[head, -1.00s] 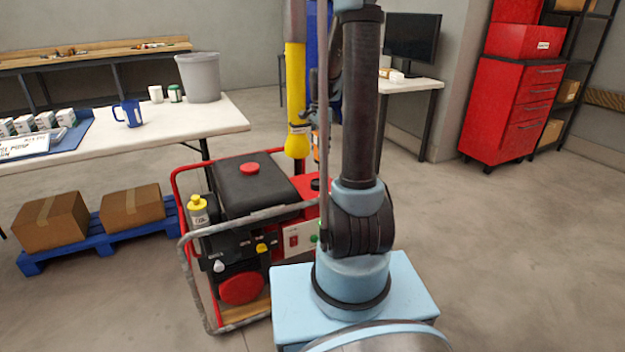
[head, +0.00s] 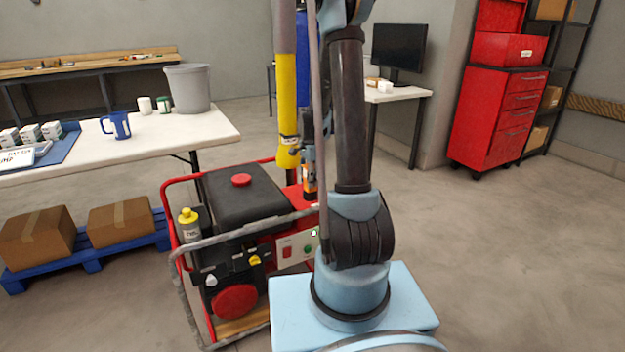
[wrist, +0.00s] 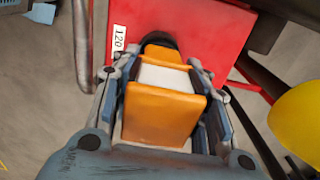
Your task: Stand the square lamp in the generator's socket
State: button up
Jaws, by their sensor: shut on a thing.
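My gripper (wrist: 162,75) is shut on the square lamp (wrist: 162,112), an orange and white block between its fingers in the wrist view. The lamp's far end lies over a dark round shape (wrist: 172,42) on the generator's red top (wrist: 200,22). That shape may be the socket; the lamp hides most of it, and I cannot tell whether the lamp is inside. In the head view my gripper (head: 308,158) points down above the right rear of the red-framed generator (head: 240,195), with the lamp (head: 310,183) under it, looking upright, partly hidden by my arm.
A white table (head: 190,130) is at left. Floor at right is clear.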

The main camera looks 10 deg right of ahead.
jog(key=o, duration=1.3)
jog(key=shift+c, duration=0.2)
notch_tip(320, 180, up, 11)
jog(key=shift+f, duration=0.1)
jog(key=shift+r, duration=0.55)
jog(key=shift+s+r, duration=0.2)
jog(key=shift+s, duration=0.05)
jog(key=s+r+n, duration=0.3)
jog(key=s+n, duration=0.1)
jog(key=s, duration=0.6)
jog(key=s+f+n, duration=0.2)
jog(key=s+n, duration=0.1)
jog(key=s, duration=0.5)
jog(key=s+f+n+t, duration=0.1)
jog(key=s+n, duration=0.3)
jog(key=s, duration=0.4)
jog(key=s+d+f+n+t, duration=0.1)
jog(key=s+f+n, duration=0.2)
jog(key=s, duration=0.5)
jog(key=shift+f+n, duration=0.3)
jog(key=shift+f, duration=0.1)
